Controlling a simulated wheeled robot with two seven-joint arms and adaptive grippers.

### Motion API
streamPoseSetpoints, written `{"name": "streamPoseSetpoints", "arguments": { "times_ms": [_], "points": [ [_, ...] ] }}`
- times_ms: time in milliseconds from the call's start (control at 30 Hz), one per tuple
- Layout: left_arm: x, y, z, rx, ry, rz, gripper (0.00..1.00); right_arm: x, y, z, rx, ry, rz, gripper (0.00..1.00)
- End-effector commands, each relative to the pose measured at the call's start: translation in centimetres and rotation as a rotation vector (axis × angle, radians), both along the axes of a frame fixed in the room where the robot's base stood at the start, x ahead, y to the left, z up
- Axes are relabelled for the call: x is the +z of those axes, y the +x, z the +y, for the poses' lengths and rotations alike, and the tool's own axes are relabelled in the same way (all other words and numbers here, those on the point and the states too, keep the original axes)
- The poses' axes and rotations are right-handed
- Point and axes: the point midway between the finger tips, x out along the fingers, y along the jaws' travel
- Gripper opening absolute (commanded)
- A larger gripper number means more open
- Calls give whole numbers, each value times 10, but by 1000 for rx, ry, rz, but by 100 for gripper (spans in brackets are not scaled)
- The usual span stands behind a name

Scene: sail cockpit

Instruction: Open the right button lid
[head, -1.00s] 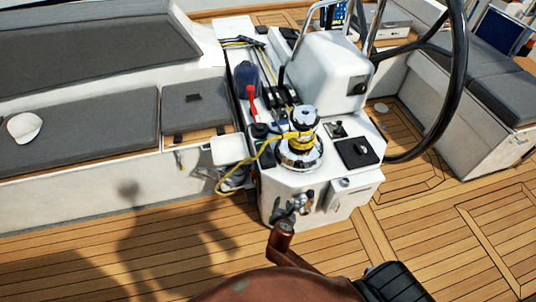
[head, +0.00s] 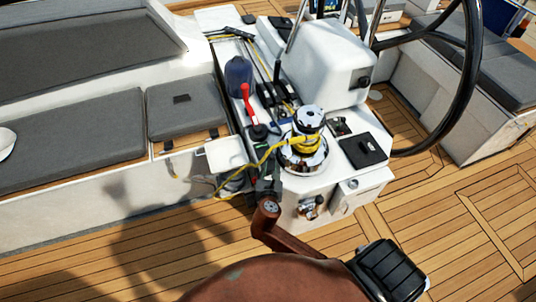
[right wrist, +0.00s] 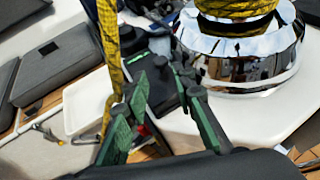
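My right gripper (head: 267,184) is at the front left corner of the white console, left of the chrome winch (head: 304,150). In the right wrist view its green-black fingers (right wrist: 168,92) are spread apart with nothing clearly held. A dark button unit (right wrist: 163,90) shows beyond and between them, beside the winch base. In the head view small dark button lids (head: 259,132) sit left of the winch, close together. The gripper is just in front of them. I cannot tell from these views whether the right lid is up or down, or whether a finger touches it. My left gripper is not in view.
A yellow rope (head: 250,164) wraps the winch and hangs left past my gripper; it also runs close to the fingers in the wrist view (right wrist: 112,60). A red-handled lever (head: 246,95) stands behind the lids. A white tray (head: 226,153) juts out at left. The steering wheel (head: 470,95) stands at right.

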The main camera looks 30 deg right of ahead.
Motion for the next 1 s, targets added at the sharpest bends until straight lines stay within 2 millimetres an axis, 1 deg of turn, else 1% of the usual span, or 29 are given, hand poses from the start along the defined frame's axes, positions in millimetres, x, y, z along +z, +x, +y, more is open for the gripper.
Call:
{"name": "streamPoseSetpoints", "arguments": {
  "times_ms": [200, 333, 533, 700, 800, 1000],
  "points": [
    [-11, -27, 1, 6, 2, 33, 40, -16, 26, -19, -1, -1, 1, 24],
    [-15, -36, 2, 7, 4, 47, 40, -23, 40, -29, 0, 1, 1, 24],
    [-18, -31, 2, 6, 3, 41, 40, -27, 51, -37, 0, 1, 0, 24],
    [-18, -17, 1, 2, 2, 23, 40, -27, 52, -38, 1, 2, 0, 24],
    [-18, -13, 1, 2, 1, 17, 40, -27, 52, -38, 1, 2, 0, 24],
    [-18, -16, 1, 2, 2, 21, 40, -27, 52, -38, 0, 1, 0, 11]
  ]
}}
